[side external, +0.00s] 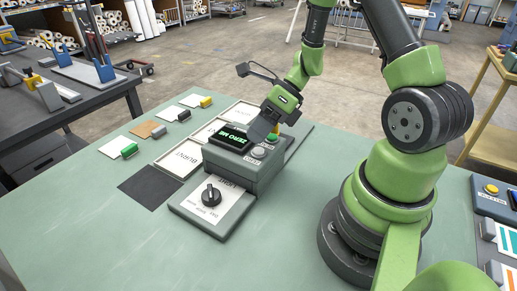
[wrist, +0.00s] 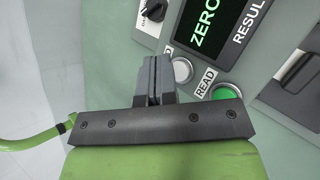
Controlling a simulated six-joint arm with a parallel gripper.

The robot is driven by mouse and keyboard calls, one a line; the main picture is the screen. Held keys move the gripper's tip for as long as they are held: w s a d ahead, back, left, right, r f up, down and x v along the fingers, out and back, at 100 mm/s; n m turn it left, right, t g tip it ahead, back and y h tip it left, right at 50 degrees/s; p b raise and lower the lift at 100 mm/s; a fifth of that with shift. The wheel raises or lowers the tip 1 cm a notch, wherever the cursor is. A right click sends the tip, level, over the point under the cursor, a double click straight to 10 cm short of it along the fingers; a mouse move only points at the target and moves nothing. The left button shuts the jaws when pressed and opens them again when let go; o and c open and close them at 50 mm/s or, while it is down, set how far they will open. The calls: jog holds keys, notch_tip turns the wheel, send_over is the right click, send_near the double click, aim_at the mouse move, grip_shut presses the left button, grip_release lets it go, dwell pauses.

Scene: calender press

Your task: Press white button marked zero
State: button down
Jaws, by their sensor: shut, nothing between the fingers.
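A grey control box (side external: 236,165) stands on the green table, with a dark screen (side external: 233,138) reading ZERO in green. A round white button (wrist: 182,70) sits on the box beside the screen; it also shows in the side view (side external: 257,152). A small label beside it is partly hidden by my fingers. A green button (wrist: 223,92) next to a READ label sits beside it. My gripper (wrist: 155,62) is shut and empty, its fingertips just left of the white button in the wrist view. In the side view my gripper (side external: 262,128) is over the box; contact cannot be told.
A black rotary knob (side external: 211,195) is on the box's front plate. White cards with coloured clips (side external: 125,147) and framed sheets (side external: 183,158) lie to the left. A black square (side external: 150,187) lies near them. Another button panel (side external: 491,190) is at the right edge.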

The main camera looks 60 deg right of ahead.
aim_at(258, 148)
jog(key=shift+f, duration=0.1)
jog(key=shift+f, duration=0.35)
jog(key=shift+f, duration=0.35)
dwell(0.5)
dwell(0.4)
jog(key=shift+r, duration=0.8)
jog(key=shift+r, duration=2.55)
